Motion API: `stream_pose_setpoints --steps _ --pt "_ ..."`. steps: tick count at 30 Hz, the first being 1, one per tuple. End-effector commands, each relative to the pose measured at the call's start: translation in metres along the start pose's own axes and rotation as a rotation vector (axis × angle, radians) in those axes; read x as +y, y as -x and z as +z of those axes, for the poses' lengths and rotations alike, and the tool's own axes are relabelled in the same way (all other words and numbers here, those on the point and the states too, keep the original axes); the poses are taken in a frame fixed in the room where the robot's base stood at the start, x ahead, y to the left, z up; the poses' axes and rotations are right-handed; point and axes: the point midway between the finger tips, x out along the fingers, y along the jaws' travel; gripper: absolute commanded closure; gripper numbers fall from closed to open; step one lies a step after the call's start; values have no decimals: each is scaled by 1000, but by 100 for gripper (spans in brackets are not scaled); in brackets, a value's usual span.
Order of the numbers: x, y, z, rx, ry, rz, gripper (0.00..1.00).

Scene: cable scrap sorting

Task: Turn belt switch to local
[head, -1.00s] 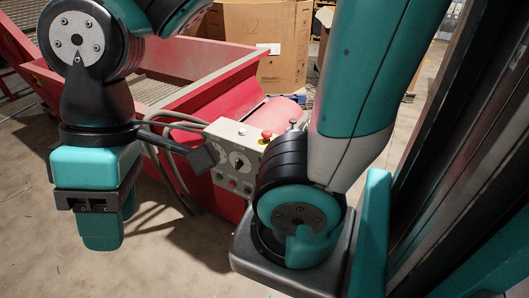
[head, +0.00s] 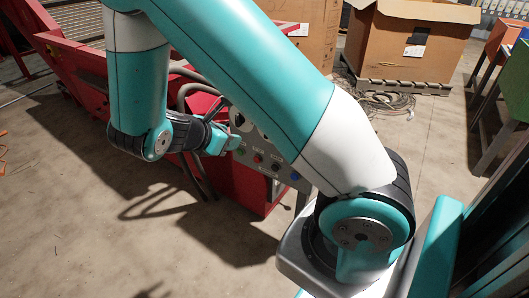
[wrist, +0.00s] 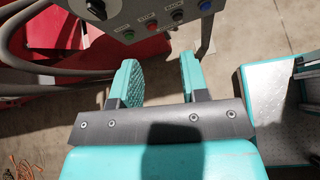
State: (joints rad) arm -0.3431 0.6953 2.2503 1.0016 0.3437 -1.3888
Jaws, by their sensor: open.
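The grey control box (head: 268,150) stands on the red machine, partly hidden behind my arm in the head view. A black rotary switch (head: 237,121) on a pale dial sits on its face; it also shows at the top edge of the wrist view (wrist: 96,8), cut off. Its setting and labels cannot be read. My gripper (wrist: 158,62) is open and empty, its two teal fingers apart, just short of the box's lower edge in the wrist view. In the head view my gripper (head: 224,141) is beside the box face, near the switch.
Green (wrist: 128,36), red (wrist: 150,26) and blue (wrist: 205,5) buttons line the box's lower edge. Dark hoses (wrist: 50,70) run beside it from the red machine (head: 80,70). Cardboard boxes (head: 405,45) stand behind.

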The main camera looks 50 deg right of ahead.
Motion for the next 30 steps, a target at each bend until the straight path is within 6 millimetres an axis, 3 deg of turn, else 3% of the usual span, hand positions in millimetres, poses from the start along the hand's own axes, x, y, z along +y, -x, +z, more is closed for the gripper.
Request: stream_pose_setpoints --steps 1,6,11,24,30 --pt "1 -16 -12 -68 68 13 59" --pt "7 -29 -9 -194 188 35 59" --pt "8 -45 -4 -207 199 34 59" --pt "12 -142 15 -205 194 31 59" --pt "15 -177 22 -204 195 33 59"
